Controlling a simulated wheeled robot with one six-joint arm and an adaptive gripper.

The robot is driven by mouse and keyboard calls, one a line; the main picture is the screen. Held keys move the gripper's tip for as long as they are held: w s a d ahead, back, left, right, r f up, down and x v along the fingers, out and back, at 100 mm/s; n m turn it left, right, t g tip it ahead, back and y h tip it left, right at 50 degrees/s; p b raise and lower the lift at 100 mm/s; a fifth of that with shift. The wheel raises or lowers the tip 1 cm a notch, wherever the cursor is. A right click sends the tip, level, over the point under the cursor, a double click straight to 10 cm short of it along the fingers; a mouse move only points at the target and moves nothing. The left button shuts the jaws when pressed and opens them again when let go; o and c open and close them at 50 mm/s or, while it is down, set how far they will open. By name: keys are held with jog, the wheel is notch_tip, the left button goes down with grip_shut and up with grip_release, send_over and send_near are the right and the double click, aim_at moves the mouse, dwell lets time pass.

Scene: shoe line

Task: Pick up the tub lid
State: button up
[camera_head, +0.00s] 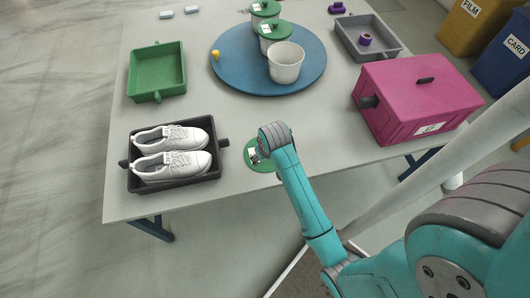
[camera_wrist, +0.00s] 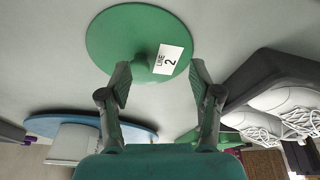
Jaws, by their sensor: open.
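The tub lid is a round green disc (camera_head: 262,167) lying on the grey table near its front edge, right of the shoe tray. My arm's end partly covers it in the head view. In the wrist view the lid (camera_wrist: 125,35) is seen almost whole, with a white label reading "LINE 2" and a small knob partly behind that label. My gripper (camera_wrist: 160,71) is open and empty, its two fingertips apart at the lid's near edge, on either side of the knob in the picture. I cannot tell the height gap. An open white tub (camera_head: 286,66) stands on the blue round board.
A dark tray (camera_head: 174,181) with white shoes is left of the lid. A pink box (camera_head: 415,95) stands right. The blue board (camera_head: 240,80) also bears green-lidded tubs. A green tray (camera_head: 157,72) and grey tray (camera_head: 350,42) lie farther back. Table around the lid is clear.

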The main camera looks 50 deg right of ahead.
jog(key=w+d+r+g, duration=0.2)
jog(key=w+d+r, duration=0.1)
jog(key=d+r, duration=0.1)
jog(key=shift+m+y, duration=0.3)
jog(key=shift+w+d+f, duration=0.15)
jog(key=shift+w+f, duration=0.05)
jog(key=shift+f, duration=1.5)
jog(key=shift+w+d+f, duration=0.15)
jog(key=shift+d+f, duration=0.05)
jog(key=shift+f, duration=1.45)
jog(key=shift+w+d+f, duration=0.15)
jog(key=shift+w+f, duration=0.05)
jog(key=shift+f, duration=1.5)
grip_shut()
